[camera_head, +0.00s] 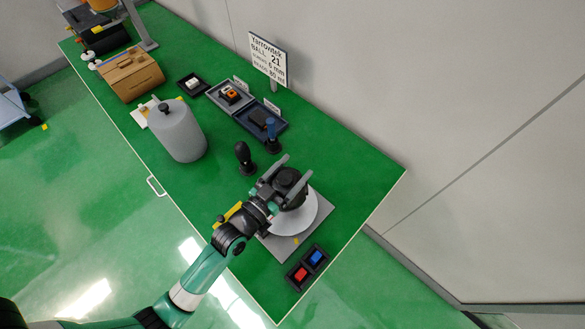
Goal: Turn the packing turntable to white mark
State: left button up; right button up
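The packing turntable is a light grey disc (303,221) on a square grey base (325,219), near the table's right end. A small yellow mark (295,240) shows at the disc's near side. I cannot make out a white mark. My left gripper (296,167) is above the turntable, its two grey fingers spread apart. A dark round shape sits between the fingers; I cannot tell whether they touch anything. The gripper and wrist hide the disc's upper left part. My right gripper is not in view.
A two-part tray with red and blue blocks (307,268) lies close to the turntable. A black-knobbed handle (243,155), a blue-topped tool (270,132) and a grey cylinder (180,133) stand to the left. A sign (268,60) stands behind trays (247,122). The green table's right corner is clear.

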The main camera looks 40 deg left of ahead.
pick_arm(q)
jog(key=shift+s, duration=0.1)
jog(key=shift+s, duration=0.35)
jog(key=s, duration=0.3)
jog(key=s+b, duration=0.1)
jog(key=s, duration=0.2)
jog(key=s+d+b, duration=0.1)
jog(key=s, duration=0.3)
jog(key=shift+f, duration=0.15)
jog(key=shift+s+r, duration=0.2)
jog(key=shift+s, duration=0.15)
